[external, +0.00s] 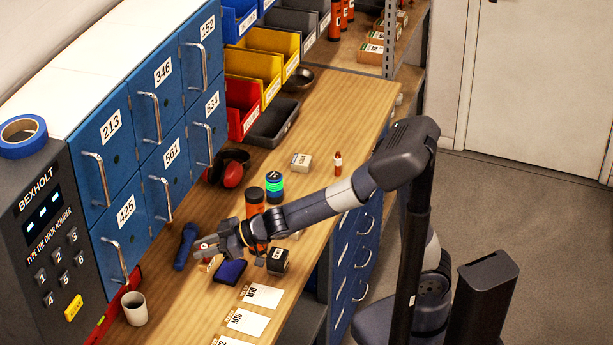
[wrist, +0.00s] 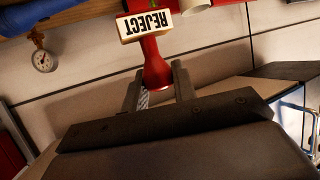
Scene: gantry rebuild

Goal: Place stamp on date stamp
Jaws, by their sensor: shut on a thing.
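A red stamp (wrist: 150,50) with a cream head marked REJECT, upside down in the wrist view, sits between the fingers of my gripper (wrist: 158,88). The fingers are shut on its red handle. In the external view my gripper (external: 205,245) is low over the bench, and a small pale and orange block (external: 210,264) just below it seems to be the stamp's head. A dark blue pad (external: 230,272) lies just right of it. A small black block with a white label (external: 277,260) stands further right. I cannot tell which thing is the date stamp.
A blue tube-like object (external: 185,246) lies left of my gripper. A white mug (external: 134,308) stands at the front left. Labelled white sheets (external: 263,296) lie in front. Blue numbered lockers (external: 126,210) bound the left side.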

